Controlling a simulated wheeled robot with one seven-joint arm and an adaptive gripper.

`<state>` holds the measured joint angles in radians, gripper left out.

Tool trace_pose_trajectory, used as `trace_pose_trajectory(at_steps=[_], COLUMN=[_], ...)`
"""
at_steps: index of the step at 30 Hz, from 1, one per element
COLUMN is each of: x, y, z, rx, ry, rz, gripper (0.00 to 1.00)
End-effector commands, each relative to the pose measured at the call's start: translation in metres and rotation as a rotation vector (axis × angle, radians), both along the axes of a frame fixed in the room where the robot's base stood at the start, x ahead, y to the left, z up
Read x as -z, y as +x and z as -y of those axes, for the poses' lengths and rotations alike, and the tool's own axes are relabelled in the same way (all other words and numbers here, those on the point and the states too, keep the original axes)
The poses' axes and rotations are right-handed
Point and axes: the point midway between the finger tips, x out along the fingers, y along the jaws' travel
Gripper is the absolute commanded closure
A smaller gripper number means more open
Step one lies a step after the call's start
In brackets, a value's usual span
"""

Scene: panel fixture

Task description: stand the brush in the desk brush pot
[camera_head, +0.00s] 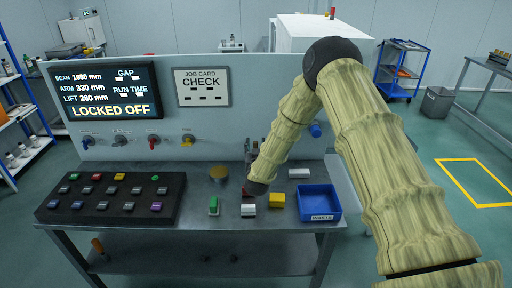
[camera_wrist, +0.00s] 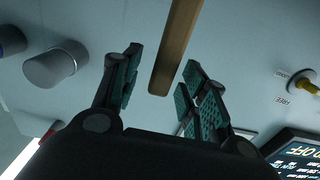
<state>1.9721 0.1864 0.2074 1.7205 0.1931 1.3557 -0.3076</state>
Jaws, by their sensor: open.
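My gripper (camera_wrist: 163,72) is open in the wrist view, with its toothed pads spread apart. A brown wooden rod (camera_wrist: 178,45), which looks like the brush's handle, runs in from the top edge and ends between the pads in the picture. I see gaps on both sides of it; the rest of it is out of frame. In the head view my gripper (camera_head: 253,152) shows small by the panel, partly hidden by my wrist. The brush is not clear there. I cannot pick out the brush pot for certain; a tan round thing (camera_head: 219,172) stands on the bench.
The upright panel (camera_head: 230,125) stands close in front of my gripper, with a yellow knob (camera_head: 187,140).

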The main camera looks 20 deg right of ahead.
Motion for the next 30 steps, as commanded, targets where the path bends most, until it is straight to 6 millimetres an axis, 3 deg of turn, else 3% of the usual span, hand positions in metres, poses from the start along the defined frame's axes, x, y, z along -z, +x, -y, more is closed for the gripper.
trace_pose_trajectory(at_steps=[8, 21, 30], x=[0.000, -0.001, -0.001], y=[-0.020, -0.093, -0.114], z=[-0.006, -0.027, -0.033], rx=[-0.001, -0.001, 0.000], ry=[-0.001, 0.000, 0.000], rz=[-0.001, -0.002, 0.000], gripper=[0.57, 0.57, 0.57])
